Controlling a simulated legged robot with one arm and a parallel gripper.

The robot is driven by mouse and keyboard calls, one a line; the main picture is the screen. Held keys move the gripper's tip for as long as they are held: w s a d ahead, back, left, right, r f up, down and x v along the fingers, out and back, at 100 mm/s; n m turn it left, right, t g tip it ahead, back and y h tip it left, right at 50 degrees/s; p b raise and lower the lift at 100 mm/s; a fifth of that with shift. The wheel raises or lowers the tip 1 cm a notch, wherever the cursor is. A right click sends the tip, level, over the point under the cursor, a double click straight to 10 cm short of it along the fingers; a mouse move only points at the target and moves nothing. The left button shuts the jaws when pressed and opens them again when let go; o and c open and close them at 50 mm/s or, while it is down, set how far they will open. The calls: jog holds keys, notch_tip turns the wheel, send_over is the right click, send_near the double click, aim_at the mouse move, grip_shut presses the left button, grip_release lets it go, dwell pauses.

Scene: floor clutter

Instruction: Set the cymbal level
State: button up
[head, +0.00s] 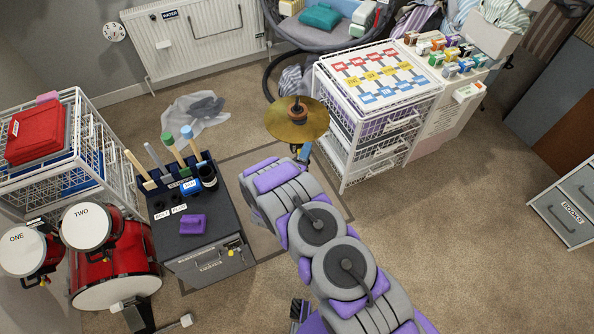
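The cymbal (283,131) is a gold disc with an orange-brown piece and a thin rod at its centre. It is near the middle of the head view, beyond the far end of my arm. Its face shows as a wide oval; I cannot tell for sure how far it tilts. My gripper (304,153) is at the cymbal's near edge, small and partly hidden by my arm. I cannot tell whether it touches the cymbal or whether its fingers are open. What supports the cymbal underneath is hidden.
Red drums (115,262) stand at the lower left beside a wire rack (105,150). A dark tool cabinet (205,235) with upright handles is left of my arm. A white wire drawer unit (350,150) stands close right of the cymbal. Carpet (460,200) is clear at right.

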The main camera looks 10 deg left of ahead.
jog(key=p+v, duration=0.1)
jog(key=v, duration=0.8)
jog(key=shift+s, duration=0.25)
jog(key=w+a+r+m+g+y, duration=0.2)
jog(key=w+r+m+g+y, duration=0.3)
jog(key=r+m+g, duration=0.5)
jog(key=s+d+r+g, duration=0.1)
jog(key=s+d+r, duration=0.2)
jog(key=r, duration=0.5)
jog(key=s+d+r+m+g, duration=0.1)
jog(key=s+d+r+g, duration=0.2)
jog(key=s, duration=1)
jog(key=s+d+r+m+g+h, duration=0.1)
jog(key=s+d+r+m+g, duration=0.1)
jog(key=s+d+r, duration=0.5)
jog(key=s+d+r+m+g, duration=0.2)
jog(key=s+d+r+g, duration=0.2)
jog(key=s+d, duration=0.8)
jog(key=s+r, duration=0.2)
jog(key=s, duration=0.4)
jog(key=shift+s, duration=0.35)
